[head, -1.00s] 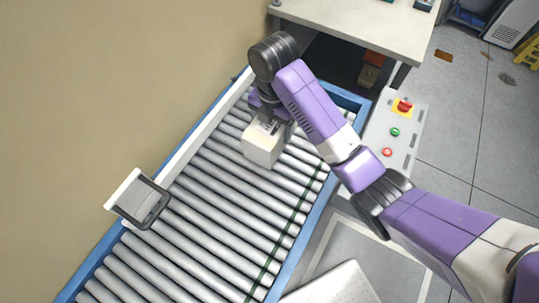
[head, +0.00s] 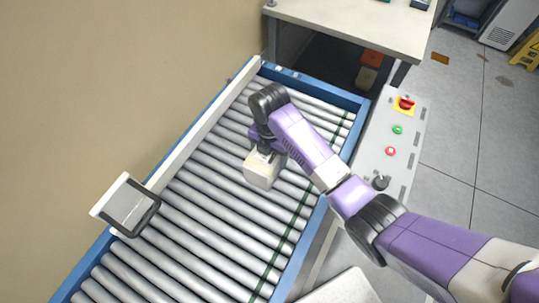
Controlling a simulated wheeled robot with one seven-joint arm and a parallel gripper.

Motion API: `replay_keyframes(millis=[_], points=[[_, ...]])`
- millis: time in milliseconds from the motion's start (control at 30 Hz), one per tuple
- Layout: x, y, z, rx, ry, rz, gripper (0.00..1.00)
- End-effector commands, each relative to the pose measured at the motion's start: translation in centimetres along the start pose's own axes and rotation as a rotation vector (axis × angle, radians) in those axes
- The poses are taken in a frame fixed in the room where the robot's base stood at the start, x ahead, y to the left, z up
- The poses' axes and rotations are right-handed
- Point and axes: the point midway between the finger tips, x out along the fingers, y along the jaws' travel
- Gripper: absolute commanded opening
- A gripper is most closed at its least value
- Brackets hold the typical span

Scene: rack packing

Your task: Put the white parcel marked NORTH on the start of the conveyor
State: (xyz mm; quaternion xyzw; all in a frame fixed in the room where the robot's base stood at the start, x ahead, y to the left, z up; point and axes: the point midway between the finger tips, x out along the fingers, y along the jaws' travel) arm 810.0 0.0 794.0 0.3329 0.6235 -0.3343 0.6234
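A white parcel (head: 262,170) is at my gripper (head: 268,150), over the rollers of the conveyor (head: 215,200). My gripper points down onto the parcel's top, and part of a finger shows against it. The gripper appears shut on the parcel. No NORTH marking can be read from here. I cannot tell whether the parcel's underside touches the rollers or hangs just above them.
A control panel (head: 393,150) with red and green buttons runs along the conveyor's right side. A framed sensor or screen (head: 130,207) stands at the left rail. A table (head: 355,25) is beyond the far end. Rollers around the parcel are clear.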

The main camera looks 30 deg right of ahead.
Motion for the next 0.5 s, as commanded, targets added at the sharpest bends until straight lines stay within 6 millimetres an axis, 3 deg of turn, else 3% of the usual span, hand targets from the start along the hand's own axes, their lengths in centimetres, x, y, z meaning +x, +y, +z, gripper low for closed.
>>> replay_keyframes(millis=[433, 467, 500], points=[[0.75, 0.04, 0.02, -0.001, -0.001, 0.001, 0.12], [0.78, 0.01, -0.01, -0.001, 0.0, 0.001, 0.81], [0.75, 0.01, -0.02, -0.001, 0.0, 0.001, 0.89]])
